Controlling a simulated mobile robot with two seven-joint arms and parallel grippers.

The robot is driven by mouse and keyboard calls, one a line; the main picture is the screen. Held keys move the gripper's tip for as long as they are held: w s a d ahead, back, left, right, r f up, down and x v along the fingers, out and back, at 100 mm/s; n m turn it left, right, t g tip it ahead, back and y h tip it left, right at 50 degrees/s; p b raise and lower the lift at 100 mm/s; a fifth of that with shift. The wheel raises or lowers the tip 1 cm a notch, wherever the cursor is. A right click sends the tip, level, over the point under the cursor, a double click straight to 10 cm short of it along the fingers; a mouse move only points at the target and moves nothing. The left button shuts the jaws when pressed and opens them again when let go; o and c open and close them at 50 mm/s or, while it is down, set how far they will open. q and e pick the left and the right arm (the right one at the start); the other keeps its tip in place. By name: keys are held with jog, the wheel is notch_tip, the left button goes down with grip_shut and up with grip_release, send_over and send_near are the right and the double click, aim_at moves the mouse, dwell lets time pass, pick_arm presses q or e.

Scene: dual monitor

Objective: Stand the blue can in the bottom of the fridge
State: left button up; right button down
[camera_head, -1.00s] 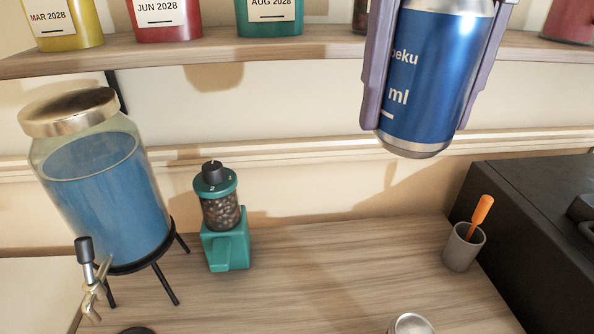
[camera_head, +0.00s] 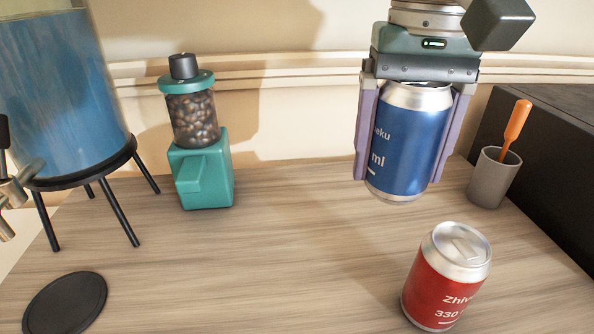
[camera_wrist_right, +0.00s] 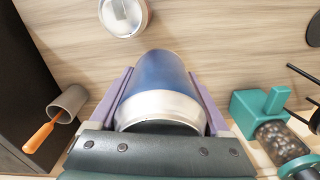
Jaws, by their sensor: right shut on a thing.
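The blue can (camera_head: 409,142) has a silver top rim and white lettering. My right gripper (camera_head: 408,165) points down and is shut on it, one purple finger on each side. The can hangs upright, apparently just above the wooden counter, behind the red can. In the right wrist view the blue can (camera_wrist_right: 158,82) sits between the fingers of my right gripper (camera_wrist_right: 160,95). My left gripper is not in view. No fridge shows in these frames.
A red can (camera_head: 447,278) stands on the wooden counter (camera_head: 290,260) at the front. A grey cup (camera_head: 493,178) with an orange-handled tool (camera_head: 516,124) and a black box (camera_head: 555,160) are right. A green grinder (camera_head: 203,180) and blue-filled dispenser (camera_head: 60,95) are left.

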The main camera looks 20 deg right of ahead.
notch_tip(320, 180, down, 8)
jog(key=shift+f+b, duration=0.25)
jog(key=shift+b, duration=0.6)
notch_tip(320, 180, down, 4)
jog(key=shift+f+b, duration=0.25)
jog(key=shift+b, duration=0.4)
jog(key=shift+r, duration=0.1)
jog(key=shift+c, duration=1.4)
grip_release()
jog(key=shift+o, duration=1.4)
